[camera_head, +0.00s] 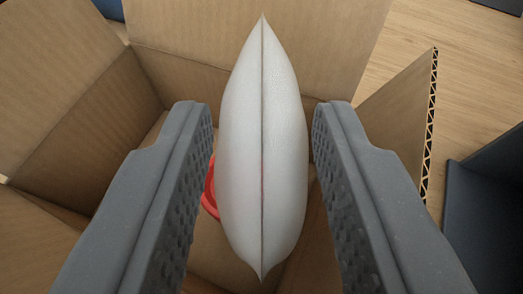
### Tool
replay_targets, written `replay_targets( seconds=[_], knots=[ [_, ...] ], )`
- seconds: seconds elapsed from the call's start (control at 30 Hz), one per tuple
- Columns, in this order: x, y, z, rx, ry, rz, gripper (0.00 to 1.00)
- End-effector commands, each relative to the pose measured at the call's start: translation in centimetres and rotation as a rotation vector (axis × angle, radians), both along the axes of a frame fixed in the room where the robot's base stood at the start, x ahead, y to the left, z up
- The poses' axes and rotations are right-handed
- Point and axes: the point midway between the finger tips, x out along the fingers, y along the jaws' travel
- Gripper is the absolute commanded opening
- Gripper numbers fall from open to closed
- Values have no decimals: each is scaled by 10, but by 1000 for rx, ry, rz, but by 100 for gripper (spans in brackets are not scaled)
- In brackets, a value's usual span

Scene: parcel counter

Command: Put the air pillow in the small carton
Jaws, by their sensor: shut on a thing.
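The air pillow (240,150) is a whitish, puffed, pointed shape with a dark seam down its middle. My gripper (262,130) is shut on the air pillow, with one grey finger on each side of it. The small carton (85,125) is brown cardboard with its flaps folded open. The air pillow is over the open carton and hides part of its inside. I cannot tell how far above the carton's floor it is.
A red round thing (209,196) lies inside the carton, partly hidden behind the pillow and left finger. A dark grey object (490,205) stands at the right on the wooden surface (420,35). Bare wood shows at the upper right.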

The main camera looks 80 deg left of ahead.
Motion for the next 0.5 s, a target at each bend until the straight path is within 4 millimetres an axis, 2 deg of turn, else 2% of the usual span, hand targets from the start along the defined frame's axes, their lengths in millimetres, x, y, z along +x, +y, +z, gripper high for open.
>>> replay_targets(
  seconds=[0.5],
  knots=[
    [0,0,-7,-1,0,0,11]
  ],
)
